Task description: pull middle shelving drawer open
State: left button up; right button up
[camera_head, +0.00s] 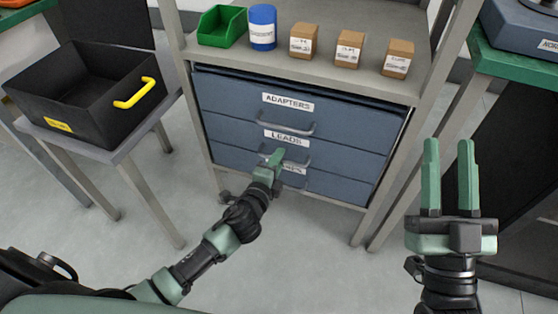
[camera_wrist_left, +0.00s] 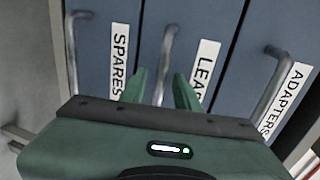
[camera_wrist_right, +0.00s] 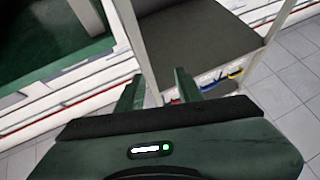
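The middle drawer (camera_head: 235,134) is blue-grey, labelled LEADS, and sits shut between the ADAPTERS drawer (camera_head: 230,98) and the SPARES drawer (camera_head: 335,186). Its grey bar handle (camera_wrist_left: 168,50) shows in the left wrist view. My left gripper (camera_head: 276,157) is in front of this handle in the head view and hides part of it. In the left wrist view its two green fingers (camera_wrist_left: 160,88) are apart, one on each side of the handle. Whether they touch it, I cannot tell. My right gripper (camera_head: 448,145) is open and empty, right of the drawer unit.
On the shelf (camera_head: 340,75) above the drawers stand a green bin (camera_head: 221,27), a blue tub (camera_head: 262,27) and several brown boxes (camera_head: 304,41). A black crate (camera_head: 90,110) with a yellow handle is on a table at the left. The floor (camera_head: 330,250) before the drawers is clear.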

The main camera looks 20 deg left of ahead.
pick_arm(q)
jog(key=shift+w+f, duration=0.1)
jog(key=shift+w, duration=0.5)
grip_shut()
dwell(1.1)
